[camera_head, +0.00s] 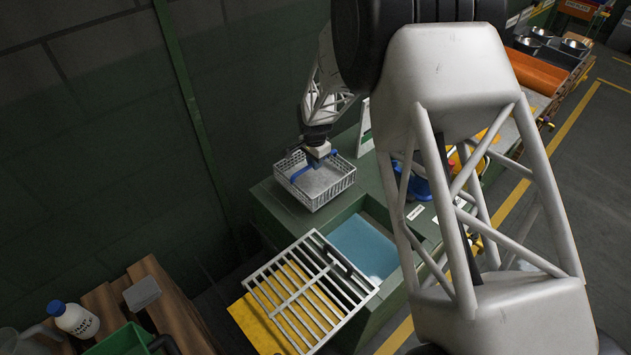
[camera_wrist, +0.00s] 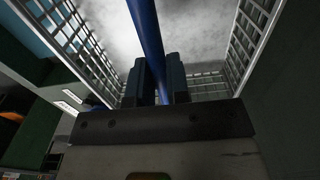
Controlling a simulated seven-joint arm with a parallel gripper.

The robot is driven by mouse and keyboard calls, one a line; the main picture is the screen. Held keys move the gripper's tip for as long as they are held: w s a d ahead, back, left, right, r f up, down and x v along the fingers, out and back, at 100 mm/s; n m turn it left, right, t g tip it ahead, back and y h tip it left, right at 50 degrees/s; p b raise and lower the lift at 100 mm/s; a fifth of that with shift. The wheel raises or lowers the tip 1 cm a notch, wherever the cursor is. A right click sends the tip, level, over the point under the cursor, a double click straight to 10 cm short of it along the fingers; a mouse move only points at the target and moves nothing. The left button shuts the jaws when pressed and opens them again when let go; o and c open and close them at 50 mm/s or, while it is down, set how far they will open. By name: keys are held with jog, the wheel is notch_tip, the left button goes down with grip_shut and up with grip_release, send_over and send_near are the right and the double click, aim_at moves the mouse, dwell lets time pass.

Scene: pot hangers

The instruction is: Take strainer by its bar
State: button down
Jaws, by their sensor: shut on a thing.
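The strainer (camera_head: 337,189) is a light grey basket with slotted walls on the green counter. A blue bar (camera_head: 300,173) crosses over its top. My gripper (camera_head: 318,162) is at the middle of this bar. In the wrist view the blue bar (camera_wrist: 147,35) runs between the two dark fingers of my gripper (camera_wrist: 158,80), which are shut on it. The strainer's slotted walls (camera_wrist: 248,40) stand on both sides there, with its pale floor beyond. The finger tips are partly hidden in the head view.
A basin with a blue bottom (camera_head: 362,246) lies in the counter (camera_head: 268,205) in front of the strainer. A metal grate (camera_head: 312,290) lies over a yellow surface nearer. Blue and yellow items (camera_head: 418,186) stand right of the strainer. A wall is close behind and left.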

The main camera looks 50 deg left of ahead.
jog(key=shift+r, duration=1.15)
